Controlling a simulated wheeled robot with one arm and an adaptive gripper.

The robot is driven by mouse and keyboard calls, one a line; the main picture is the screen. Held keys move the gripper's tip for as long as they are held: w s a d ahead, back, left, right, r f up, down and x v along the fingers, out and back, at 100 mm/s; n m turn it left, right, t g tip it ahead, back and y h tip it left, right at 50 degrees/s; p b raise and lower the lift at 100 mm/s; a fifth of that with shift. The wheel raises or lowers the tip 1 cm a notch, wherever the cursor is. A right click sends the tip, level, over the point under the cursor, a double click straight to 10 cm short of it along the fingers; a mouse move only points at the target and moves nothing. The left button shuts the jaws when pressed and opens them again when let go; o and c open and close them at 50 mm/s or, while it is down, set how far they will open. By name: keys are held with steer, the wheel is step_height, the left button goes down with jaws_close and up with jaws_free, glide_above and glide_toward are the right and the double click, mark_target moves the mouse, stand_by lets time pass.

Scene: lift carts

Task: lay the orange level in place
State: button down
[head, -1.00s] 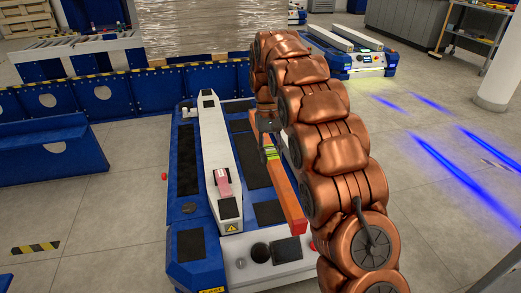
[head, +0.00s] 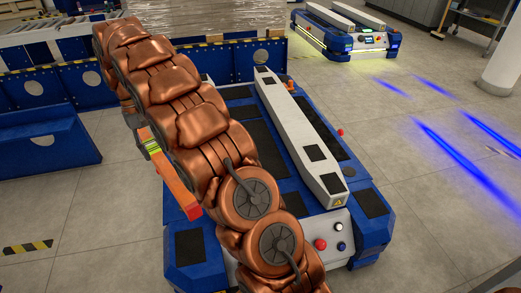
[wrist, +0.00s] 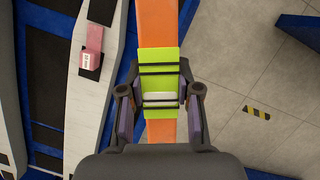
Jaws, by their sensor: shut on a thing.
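The orange level (head: 176,181) is a long bar with a lime-green middle band. It is held in the air by the left side of the blue lift cart (head: 189,246). In the wrist view the level (wrist: 157,25) runs up and down the picture between the two fingers of my gripper (wrist: 160,102), which is shut on the green band. In the head view my copper arm hides most of the gripper and the cart's left white beam. That beam (wrist: 88,120) shows in the wrist view, left of the level, with a pink block (wrist: 92,48) on it.
The cart's right white beam (head: 300,130) is bare but for dark pads. A red button (head: 320,244) is on the cart's front. Blue barriers (head: 40,140) stand to the left and behind. Another cart (head: 345,38) stands at the back right. Floor left of the cart is clear.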

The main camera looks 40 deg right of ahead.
steer(key=s+d+f+m+t+y+p, duration=0.1)
steer(key=s+d+f+m, duration=0.3)
steer(key=d+m, duration=0.3)
steer(key=s+d+f+m+t+y, duration=0.1)
steer(key=s+d+f+m, duration=0.4)
steer(key=d, duration=1.2)
steer(key=s+d+f+m+t+y+p, duration=0.1)
steer(key=s+d+f+m+t, duration=0.2)
steer(key=d+m, duration=0.7)
step_height(320, 180, down, 3)
steer(key=shift+s+d+r+m+p, duration=0.1)
steer(key=shift+s+d+m+p, duration=0.3)
steer(key=shift+s+d, duration=0.6)
steer(key=shift+a+r+p, duration=0.1)
steer(key=shift+a+p, duration=0.05)
steer(key=shift+p, duration=0.3)
step_height(320, 180, down, 8)
steer(key=p, duration=0.1)
steer(key=shift+f+p, duration=0.3)
steer(key=shift+f, duration=0.35)
steer(key=c, duration=0.7)
jaws_free()
